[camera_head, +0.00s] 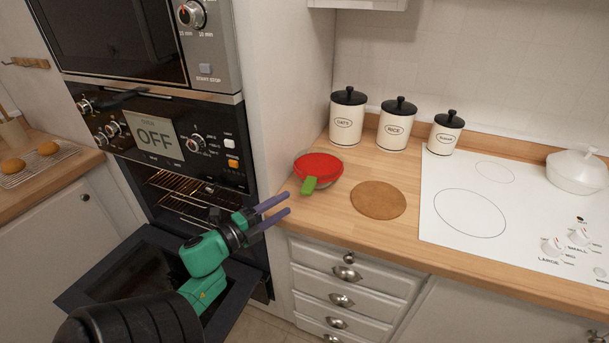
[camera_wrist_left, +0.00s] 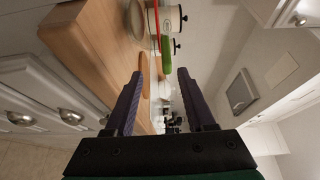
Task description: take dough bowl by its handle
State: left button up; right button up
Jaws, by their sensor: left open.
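The dough bowl (camera_head: 325,166) is a round bowl with a red top and a green handle (camera_head: 309,185). It stands on the wooden counter beside the oven column, its handle pointing to the front left. My left gripper (camera_head: 288,203) is open and empty, in front of the counter edge, left of and nearer than the handle and apart from it. In the left wrist view the green handle (camera_wrist_left: 166,54) shows ahead, between the lines of the two open fingers (camera_wrist_left: 160,74). Only an edge of the red bowl (camera_wrist_left: 155,22) shows there. My right gripper is not in view.
A round brown mat (camera_head: 378,200) lies right of the bowl. Canisters (camera_head: 396,130) stand behind it. A white cooktop (camera_head: 500,215) with a white pot (camera_head: 577,174) is at the right. The oven door (camera_head: 75,292) hangs open beneath my left arm. Drawers (camera_head: 350,285) are under the counter.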

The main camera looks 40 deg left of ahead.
aim_at(303, 189)
pick_arm(q)
jog(key=w, duration=0.4)
jog(key=shift+w+d+r+p, duration=0.15)
jog(key=shift+d+r+p, duration=0.1)
jog(key=shift+r+p, duration=0.1)
jog(key=w, duration=0.1)
jog(key=w+r+p, duration=0.1)
jog(key=shift+w+d+r+p, duration=0.15)
jog(key=shift+w+d+p, duration=0.15)
jog(key=shift+w+d, duration=0.1)
jog(key=w, duration=0.1)
jog(key=w+f, duration=0.1)
jog(key=shift+w+a, duration=0.15)
jog(key=shift+w, duration=0.15)
jog(key=shift+w+f, duration=0.1)
jog(key=shift+f, duration=0.05)
jog(key=shift+s+r, duration=0.2)
jog(key=shift+s, duration=0.05)
grip_shut()
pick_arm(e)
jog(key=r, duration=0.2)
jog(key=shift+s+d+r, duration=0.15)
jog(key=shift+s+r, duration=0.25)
pick_arm(q)
jog(key=shift+f, duration=0.1)
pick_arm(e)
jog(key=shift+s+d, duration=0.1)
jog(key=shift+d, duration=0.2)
